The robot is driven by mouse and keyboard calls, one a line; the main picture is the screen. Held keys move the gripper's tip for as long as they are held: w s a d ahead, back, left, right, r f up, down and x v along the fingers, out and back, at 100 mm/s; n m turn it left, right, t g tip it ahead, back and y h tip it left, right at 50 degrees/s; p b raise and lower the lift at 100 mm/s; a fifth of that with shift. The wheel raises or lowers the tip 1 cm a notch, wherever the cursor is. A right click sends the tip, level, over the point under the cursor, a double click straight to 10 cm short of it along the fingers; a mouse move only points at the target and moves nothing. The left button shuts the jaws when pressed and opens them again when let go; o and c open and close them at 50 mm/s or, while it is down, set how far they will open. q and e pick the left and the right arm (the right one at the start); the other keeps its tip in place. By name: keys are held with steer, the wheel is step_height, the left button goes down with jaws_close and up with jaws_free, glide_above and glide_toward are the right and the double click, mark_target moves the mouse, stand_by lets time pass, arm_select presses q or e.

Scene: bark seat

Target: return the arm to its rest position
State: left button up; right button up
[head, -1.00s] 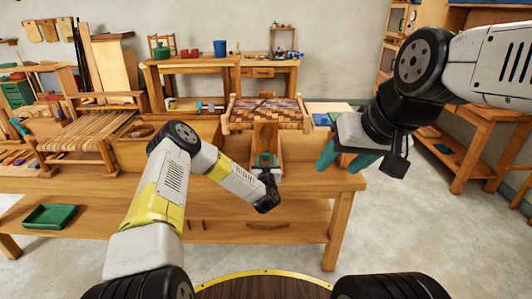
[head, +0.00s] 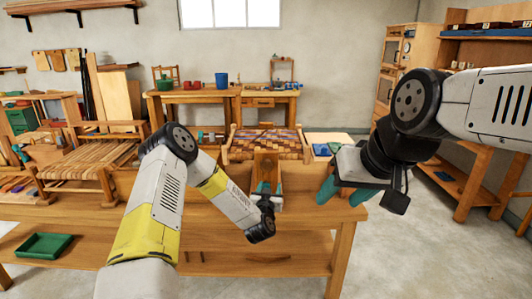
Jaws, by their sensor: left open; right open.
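My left arm comes in from the lower left and bends down. Its gripper (head: 265,188) is at the front edge of the workbench (head: 215,212), by a small upright wooden piece (head: 266,164). Its teal fingers are small here and partly hidden by the wrist; they look apart, with nothing clearly between them. My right arm comes in from the right edge. Its gripper (head: 342,193) hangs over the bench's right end with its teal fingers spread and empty.
A stool with a woven seat (head: 266,142) stands on the bench behind my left gripper. Another woven seat (head: 92,158) is at the left. A green tray (head: 44,246) lies on the lower shelf. Floor at the right (head: 430,255) is clear.

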arm_select(q)
step_height(320, 180, up, 12)
steer(key=s+m+g+h, duration=0.2)
steer(key=m+g+h, duration=0.1)
steer(key=s+a+r+g+y, duration=0.25)
steer(key=s+a+r, duration=0.35)
steer(key=s+r, duration=0.3)
steer(key=s+a+r+n+g, duration=0.1)
steer(key=s+a, duration=0.2)
steer(key=s, duration=0.7)
steer(key=s+a+r+n+g, duration=0.1)
steer(key=s+a+r+g, duration=0.1)
steer(key=s, duration=0.8)
steer(key=s+a+r+n+g, duration=0.1)
steer(key=s+a, duration=0.3)
steer(key=s, duration=0.7)
steer(key=shift+a+r+n+g+y, duration=0.15)
steer(key=shift+a+n+g+y, duration=0.2)
steer(key=shift+n+g, duration=0.35)
